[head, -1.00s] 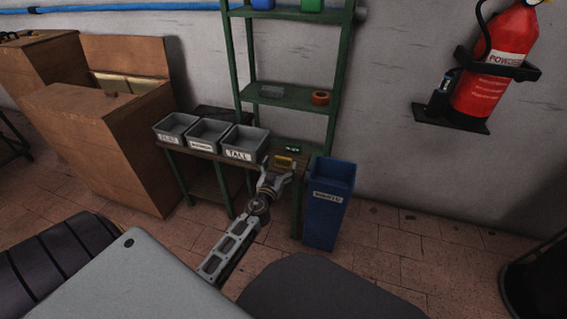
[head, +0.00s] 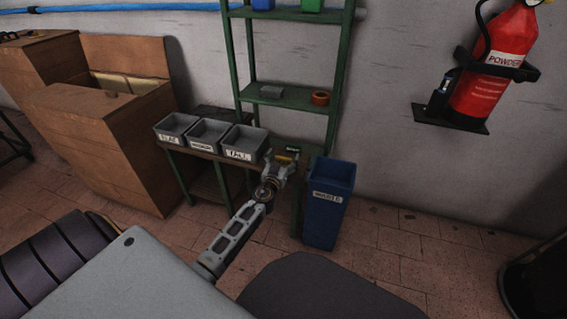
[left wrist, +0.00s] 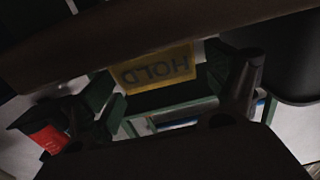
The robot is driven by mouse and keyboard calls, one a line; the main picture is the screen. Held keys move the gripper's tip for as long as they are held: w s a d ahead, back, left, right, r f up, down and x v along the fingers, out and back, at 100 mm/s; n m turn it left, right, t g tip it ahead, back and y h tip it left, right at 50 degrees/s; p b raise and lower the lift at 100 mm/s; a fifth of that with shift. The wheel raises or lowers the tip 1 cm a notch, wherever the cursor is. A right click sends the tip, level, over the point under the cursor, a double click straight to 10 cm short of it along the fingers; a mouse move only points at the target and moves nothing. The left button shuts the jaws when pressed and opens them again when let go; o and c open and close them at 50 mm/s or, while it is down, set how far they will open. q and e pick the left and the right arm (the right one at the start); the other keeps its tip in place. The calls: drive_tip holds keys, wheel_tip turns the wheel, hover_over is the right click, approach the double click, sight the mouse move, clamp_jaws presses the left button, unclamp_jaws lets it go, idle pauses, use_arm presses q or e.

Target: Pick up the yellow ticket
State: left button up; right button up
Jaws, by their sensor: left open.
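The yellow ticket (left wrist: 158,70) hangs from the edge of a dark surface in the left wrist view, with "HOLD" on it upside down. In the head view only a bit of the yellow ticket (head: 284,159) shows at the bench's right end, mostly hidden by my left gripper (head: 284,168). My left gripper (left wrist: 172,95) is open, with one finger on each side of the ticket in the wrist picture. I cannot tell whether a finger touches it. My right gripper is not in view.
Three grey labelled trays (head: 209,134) stand on the bench left of my gripper. A blue bin (head: 327,205) stands on the floor to its right. A green shelf rack (head: 290,97) rises behind. A small dark green object (head: 292,149) sits behind the ticket.

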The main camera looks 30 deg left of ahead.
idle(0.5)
use_arm(q)
drive_tip(key=c, duration=0.8)
